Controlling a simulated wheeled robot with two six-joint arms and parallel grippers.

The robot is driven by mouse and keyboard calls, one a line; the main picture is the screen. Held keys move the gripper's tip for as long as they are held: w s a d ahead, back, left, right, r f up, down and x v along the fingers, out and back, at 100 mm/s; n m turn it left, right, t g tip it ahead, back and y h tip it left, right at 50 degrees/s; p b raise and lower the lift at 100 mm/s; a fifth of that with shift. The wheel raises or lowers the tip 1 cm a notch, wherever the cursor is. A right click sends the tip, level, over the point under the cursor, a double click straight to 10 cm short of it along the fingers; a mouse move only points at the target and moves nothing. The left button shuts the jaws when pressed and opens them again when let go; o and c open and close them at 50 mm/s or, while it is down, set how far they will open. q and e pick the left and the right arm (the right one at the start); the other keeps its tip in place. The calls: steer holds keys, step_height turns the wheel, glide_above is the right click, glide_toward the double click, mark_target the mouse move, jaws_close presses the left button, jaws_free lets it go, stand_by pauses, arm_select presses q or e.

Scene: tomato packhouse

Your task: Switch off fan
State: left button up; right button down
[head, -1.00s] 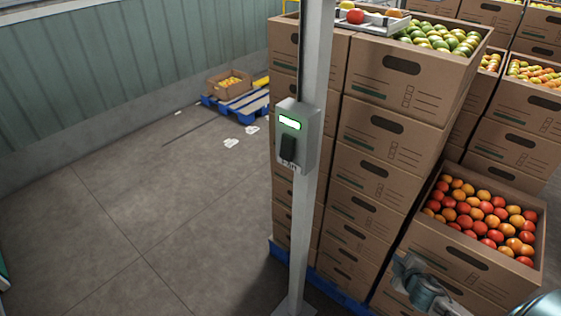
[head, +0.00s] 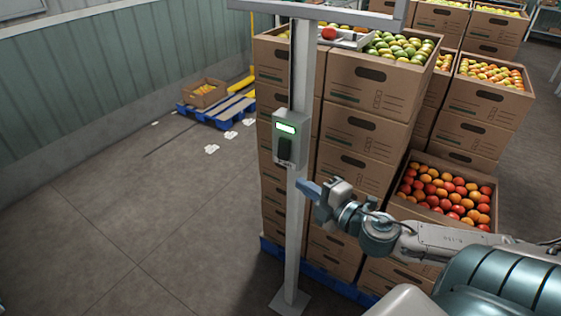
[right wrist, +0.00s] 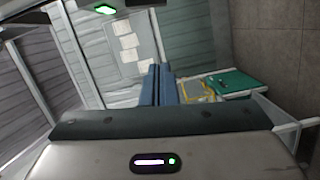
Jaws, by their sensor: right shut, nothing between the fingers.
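The fan switch is a grey box (head: 300,128) on an upright post (head: 297,225) in the head view. It has a green-framed white display (head: 286,129) at the top and a dark rocker (head: 285,149) below it. My right gripper (head: 303,186) has its blue fingers shut and empty, pointing left, below and right of the box and close to the post. I cannot tell if they touch it. In the right wrist view the shut fingers (right wrist: 158,85) show in the middle, and a green-framed light (right wrist: 105,9) shows at the top edge. My left gripper is out of view.
Stacked cartons (head: 362,138) of tomatoes stand close behind and right of the post. A blue pallet (head: 215,111) with a small carton (head: 204,94) lies at the back left. The floor (head: 100,225) left of the post is mostly clear.

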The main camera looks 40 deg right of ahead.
mark_target(284, 149)
steer(key=w+d+f+p, duration=0.1)
steer(key=w+d, duration=0.1)
steer(key=w, duration=0.9)
steer(key=shift+w+d+p, duration=0.15)
steer(key=shift+w+p, duration=0.05)
steer(key=shift+p, duration=0.2)
stand_by(0.4)
